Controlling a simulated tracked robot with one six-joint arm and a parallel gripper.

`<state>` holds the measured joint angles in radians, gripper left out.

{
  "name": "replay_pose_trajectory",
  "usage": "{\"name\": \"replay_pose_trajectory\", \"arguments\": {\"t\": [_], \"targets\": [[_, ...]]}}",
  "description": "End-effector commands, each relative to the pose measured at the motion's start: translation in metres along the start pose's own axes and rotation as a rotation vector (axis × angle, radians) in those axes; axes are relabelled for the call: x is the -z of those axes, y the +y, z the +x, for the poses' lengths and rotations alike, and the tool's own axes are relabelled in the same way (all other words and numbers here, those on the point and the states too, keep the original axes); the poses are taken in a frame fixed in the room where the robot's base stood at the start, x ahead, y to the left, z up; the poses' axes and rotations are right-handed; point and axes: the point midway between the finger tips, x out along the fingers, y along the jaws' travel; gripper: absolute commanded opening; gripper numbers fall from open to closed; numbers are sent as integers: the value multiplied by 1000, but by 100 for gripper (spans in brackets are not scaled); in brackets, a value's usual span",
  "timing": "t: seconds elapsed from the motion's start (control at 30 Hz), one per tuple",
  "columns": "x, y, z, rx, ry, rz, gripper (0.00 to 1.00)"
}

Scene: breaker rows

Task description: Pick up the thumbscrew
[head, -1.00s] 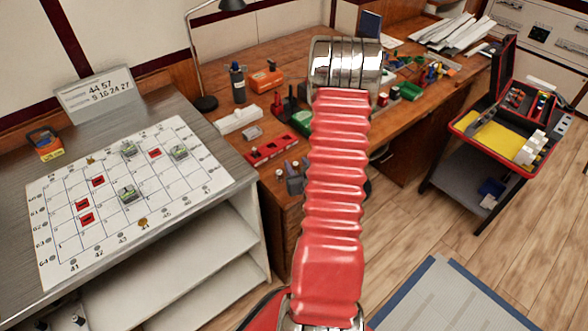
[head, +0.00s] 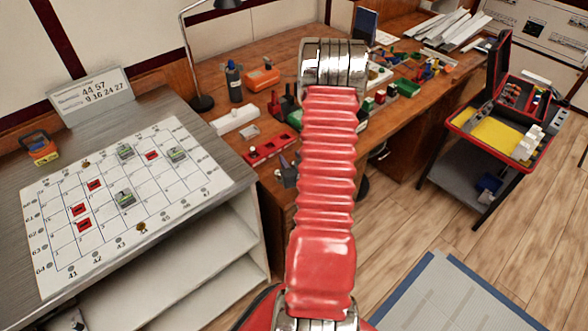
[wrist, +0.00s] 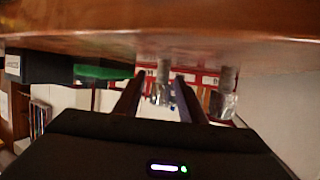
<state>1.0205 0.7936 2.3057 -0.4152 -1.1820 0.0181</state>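In the wrist view, a small grey metallic piece (wrist: 161,84), which looks like a thumbscrew, stands between the two fingers of my gripper (wrist: 158,96). The fingers are apart, and I see no clear contact with the piece. A second similar metallic piece (wrist: 226,94) stands outside the fingers, to the right. The picture is blurred, so fine shape is not clear. In the head view my gripper (head: 286,174) is mostly hidden behind my red arm, near the front edge of the wooden desk, and the metallic pieces cannot be made out.
A red slotted block (head: 270,150) lies on the wooden desk (head: 225,135) beside the gripper. A white grid board (head: 130,195) lies left. A tool cart (head: 465,150) stands right.

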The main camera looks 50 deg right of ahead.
Motion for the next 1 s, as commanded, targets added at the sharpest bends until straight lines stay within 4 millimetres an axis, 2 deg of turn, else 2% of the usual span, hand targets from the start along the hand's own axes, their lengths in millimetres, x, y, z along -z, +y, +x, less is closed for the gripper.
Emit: {"name": "replay_pose_trajectory", "arguments": {"t": [0.07,0.5,1.0], "targets": [[0,0,0,0,0,0,31],[0,1,0,-2,0,1,0],[5,2,-2,-3,1,1,0]]}}
